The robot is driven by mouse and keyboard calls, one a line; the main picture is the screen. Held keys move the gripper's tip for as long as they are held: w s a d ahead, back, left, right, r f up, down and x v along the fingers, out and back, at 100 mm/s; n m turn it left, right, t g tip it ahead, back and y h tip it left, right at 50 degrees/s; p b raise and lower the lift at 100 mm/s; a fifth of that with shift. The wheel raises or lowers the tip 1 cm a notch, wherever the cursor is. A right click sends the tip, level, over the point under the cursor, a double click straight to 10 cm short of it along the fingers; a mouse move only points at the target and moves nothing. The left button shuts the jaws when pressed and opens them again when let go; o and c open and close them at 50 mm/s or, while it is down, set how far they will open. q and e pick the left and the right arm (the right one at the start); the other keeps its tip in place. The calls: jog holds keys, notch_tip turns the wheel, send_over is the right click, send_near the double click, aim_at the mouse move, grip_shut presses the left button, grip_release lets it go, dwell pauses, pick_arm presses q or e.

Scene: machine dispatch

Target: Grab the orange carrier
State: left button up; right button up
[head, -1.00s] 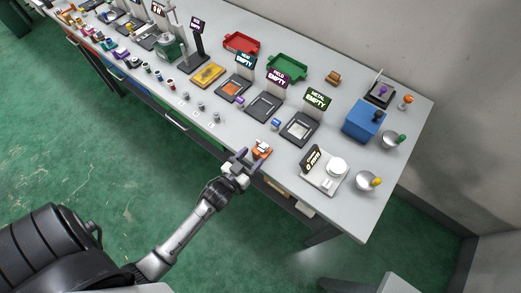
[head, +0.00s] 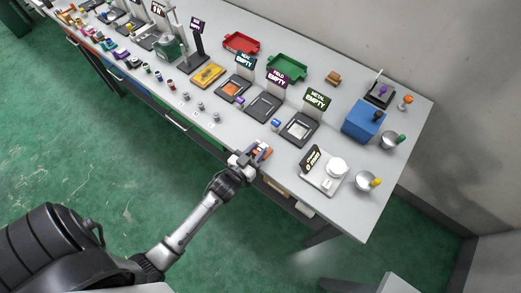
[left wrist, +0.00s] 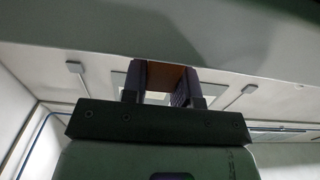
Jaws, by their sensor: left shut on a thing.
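The orange carrier (head: 265,152) is a small orange piece near the front edge of the table, left of the white scale. My left gripper (head: 259,153) reaches over the table edge from the front, with its fingers around the carrier and shut on it. The fingers and palm partly hide the carrier. In the left wrist view, an orange-brown surface of the carrier (left wrist: 166,76) fills the space between the two fingers of the left gripper (left wrist: 163,84). My right gripper is not in view.
A white scale (head: 327,172) with a dark sign stands to the right. A blue box (head: 363,120) and metal bowls (head: 367,182) are farther right.

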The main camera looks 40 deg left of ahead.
pick_arm(q)
grip_shut()
